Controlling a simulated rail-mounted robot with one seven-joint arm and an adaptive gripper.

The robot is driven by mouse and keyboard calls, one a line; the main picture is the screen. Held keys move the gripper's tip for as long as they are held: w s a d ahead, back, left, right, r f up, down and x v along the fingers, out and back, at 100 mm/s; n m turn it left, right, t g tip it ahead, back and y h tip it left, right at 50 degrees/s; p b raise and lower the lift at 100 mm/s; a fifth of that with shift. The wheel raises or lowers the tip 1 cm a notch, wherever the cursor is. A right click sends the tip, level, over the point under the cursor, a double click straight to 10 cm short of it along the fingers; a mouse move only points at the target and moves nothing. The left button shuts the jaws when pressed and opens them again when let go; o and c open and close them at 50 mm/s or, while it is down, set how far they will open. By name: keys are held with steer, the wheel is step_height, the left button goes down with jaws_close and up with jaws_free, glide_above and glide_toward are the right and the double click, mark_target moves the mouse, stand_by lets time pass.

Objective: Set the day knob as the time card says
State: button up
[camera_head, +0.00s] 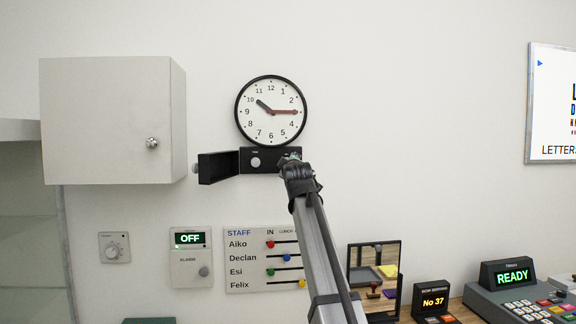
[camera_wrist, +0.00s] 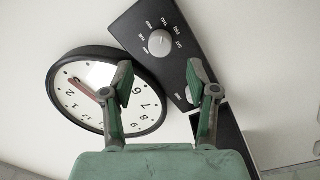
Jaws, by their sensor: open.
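The day knob (camera_wrist: 160,43) is a round silver knob with small labels around it on a black panel (camera_wrist: 133,22). Its pointer and most labels are too small to read surely. A second pale knob (camera_wrist: 190,95) sits lower on the panel, partly behind my right finger; it also shows in the head view (camera_head: 255,162). The panel's black door (camera_head: 218,167) stands open to the left. My gripper (camera_wrist: 160,80) is open and empty, in front of the panel, apart from the day knob. In the head view my gripper (camera_head: 292,160) covers the panel's right part. I see no time card.
The wall clock (camera_head: 271,110) hangs just above the panel. A white cabinet (camera_head: 112,120) juts out at left. Below are a dial (camera_head: 114,248), an alarm box (camera_head: 190,258) and a staff board (camera_head: 262,260). Desk devices stand at lower right.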

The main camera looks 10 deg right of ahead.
steer(key=s, duration=0.5)
steer(key=shift+s+a+f, duration=0.1)
steer(key=shift+s+a, duration=0.1)
steer(key=shift+s, duration=0.2)
steer(key=shift+d, duration=0.1)
